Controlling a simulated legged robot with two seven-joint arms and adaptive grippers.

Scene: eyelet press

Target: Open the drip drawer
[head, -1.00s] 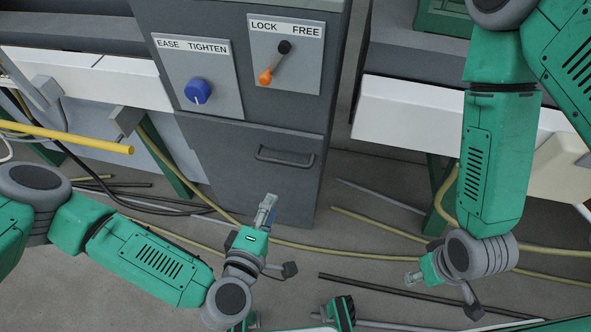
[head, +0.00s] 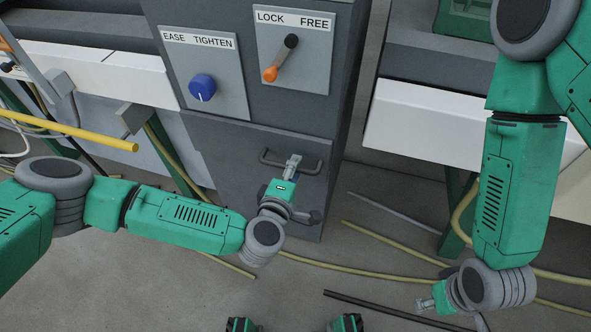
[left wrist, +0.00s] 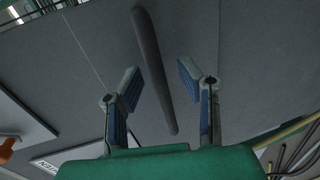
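The drip drawer (head: 225,165) is the lower grey front of the cabinet, with a dark bar handle (head: 310,168) near its top. In the head view the drawer looks closed. My left gripper (head: 293,160) is at the handle. In the left wrist view its two fingers (left wrist: 158,80) are apart, with the handle bar (left wrist: 153,65) running between them; contact with it cannot be made out. My right gripper (head: 427,304) is low at the right, away from the cabinet; its fingers are too small to read.
Above the drawer are a blue EASE/TIGHTEN knob (head: 202,86) and an orange-tipped LOCK/FREE lever (head: 281,59). A yellow bar (head: 70,132) juts in at the left. Cables and rods lie on the floor. A white-edged bench (head: 420,122) stands at the right.

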